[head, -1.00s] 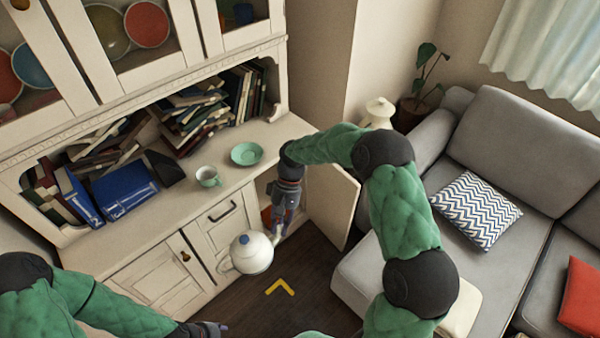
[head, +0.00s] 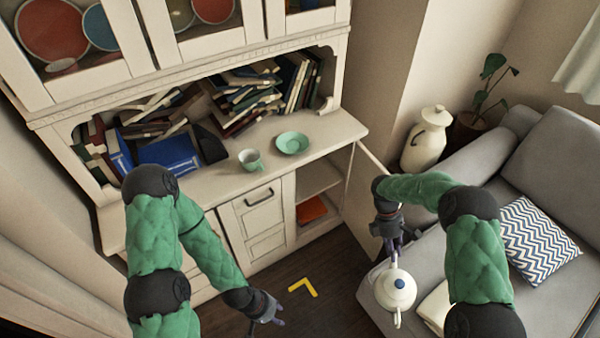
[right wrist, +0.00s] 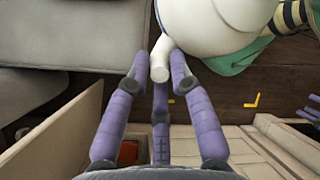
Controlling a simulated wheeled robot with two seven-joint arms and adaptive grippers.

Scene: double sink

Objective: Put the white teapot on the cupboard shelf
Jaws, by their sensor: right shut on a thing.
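The white teapot (head: 393,292), with a blue knob on its lid, hangs in the air at the lower right in the head view. My right gripper (head: 392,252) is shut on its spout; the spout and part of the body (right wrist: 215,25) show in the right wrist view. The cupboard's right compartment is open, with a shelf (head: 316,178) inside and an orange-red thing (head: 311,209) below it. The teapot is to the right of this compartment, outside the open door (head: 364,195). My left gripper (head: 270,312) looks open and empty above the floor.
A grey sofa (head: 545,165) is at the right. A cream jug (head: 426,140) stands beyond the door. A yellow corner mark (head: 303,287) lies on clear floor.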

